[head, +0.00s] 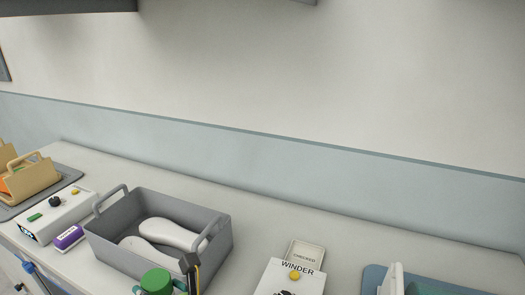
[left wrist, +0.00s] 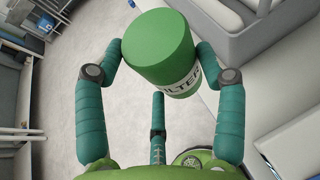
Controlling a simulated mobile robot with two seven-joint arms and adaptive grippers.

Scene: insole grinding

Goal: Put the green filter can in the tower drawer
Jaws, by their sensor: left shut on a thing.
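The green filter can (left wrist: 158,45) is a green cylinder with a white band lettered in black. In the left wrist view my left gripper (left wrist: 160,58) has its teal fingers on both sides of the can, shut on it. The can is held in the air, with floor behind it. The can's green top also shows at the bottom edge of the head view (head: 157,281), in front of the grey bin; its lower part is cut off. My right gripper is not in view. I cannot make out the tower drawer in either view.
A grey bin (head: 104,238) holding white insole-like shapes stands on the long counter (head: 345,240). Left of it are a purple block (head: 69,238), a white control box (head: 60,213) and a tan carrier (head: 35,180). A white winder box (head: 291,278) is to the right.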

